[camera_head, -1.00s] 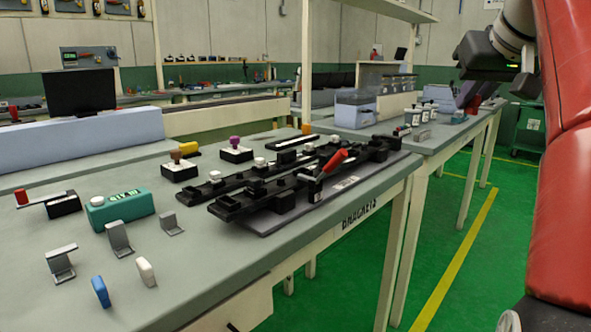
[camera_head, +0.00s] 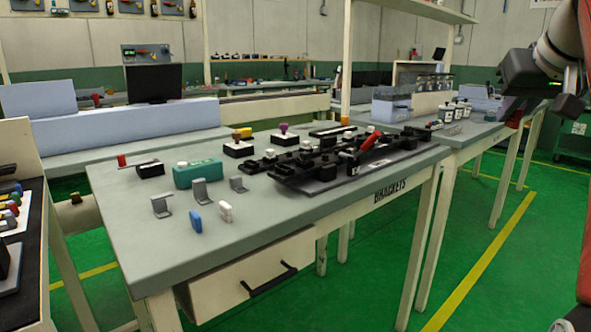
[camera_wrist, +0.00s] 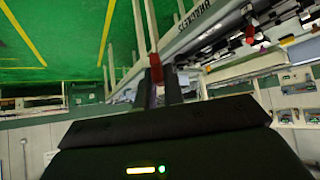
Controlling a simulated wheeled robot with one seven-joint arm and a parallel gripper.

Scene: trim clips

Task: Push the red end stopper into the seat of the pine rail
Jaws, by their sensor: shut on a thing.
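My gripper (camera_wrist: 158,80) is shut on a small red piece, the red end stopper (camera_wrist: 155,68), which shows between the fingertips in the wrist view.
The brackets table (camera_head: 270,222) bears a black clamp fixture with a red handle (camera_head: 375,140), a teal box (camera_head: 198,173), metal brackets and blue and white pieces. Another bench (camera_head: 27,228) with small coloured parts stands at the left edge. Green floor is clear at right.

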